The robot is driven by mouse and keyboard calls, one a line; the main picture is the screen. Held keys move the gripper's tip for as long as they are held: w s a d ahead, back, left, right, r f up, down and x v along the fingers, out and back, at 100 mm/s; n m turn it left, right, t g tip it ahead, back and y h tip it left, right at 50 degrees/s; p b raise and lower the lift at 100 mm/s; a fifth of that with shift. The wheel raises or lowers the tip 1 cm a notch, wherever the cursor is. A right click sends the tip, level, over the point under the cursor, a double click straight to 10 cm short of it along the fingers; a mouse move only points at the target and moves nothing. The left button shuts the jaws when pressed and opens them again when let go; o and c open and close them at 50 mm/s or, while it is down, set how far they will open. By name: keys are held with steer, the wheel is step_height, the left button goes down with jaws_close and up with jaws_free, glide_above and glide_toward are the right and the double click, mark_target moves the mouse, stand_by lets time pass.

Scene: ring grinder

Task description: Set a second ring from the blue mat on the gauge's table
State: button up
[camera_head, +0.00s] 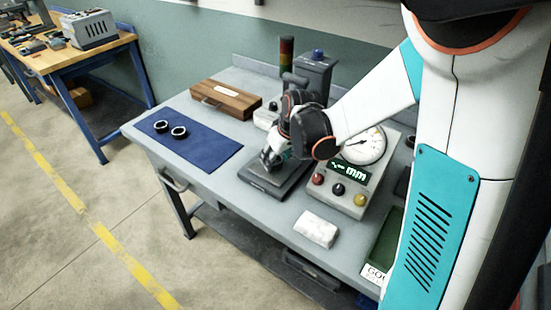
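The blue mat (200,155) lies on the left part of the grey workbench. Two dark rings with light centres, a far-left one (161,126) and a nearer one (179,133), lie side by side near the mat's far left corner. My gripper (273,163) points down over the dark base plate (285,190) of the gauge, right of the mat. The arm and gripper hide most of the gauge's table. I cannot tell whether a ring is between the fingers or under them. The gauge's readout box (350,178) shows dashes and "mm" in green.
A wooden box (226,99) stands behind the mat. A round dial (364,146) sits on the readout box. A white cloth or block (317,229) lies at the front edge, with a green tray (383,244) to its right. The mat's front half is clear.

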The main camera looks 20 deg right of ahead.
steer(key=shift+f, duration=0.1)
steer(key=o, duration=1.1)
steer(key=p+v, duration=0.4)
steer(key=v, duration=0.8)
steer(key=s+r+m+t, duration=0.1)
steer(key=s+r, duration=0.1)
steer(key=s, duration=0.4)
steer(key=s+a+r+m+t+h, duration=0.1)
steer(key=s+r, duration=0.2)
steer(key=s, duration=0.3)
steer(key=s+r+m+t, duration=0.1)
steer(key=s+r, duration=0.1)
steer(key=s, duration=0.4)
steer(key=shift+s+a+r+m, duration=0.2)
steer(key=shift+a+r+m, duration=0.15)
steer(key=shift+m, duration=0.05)
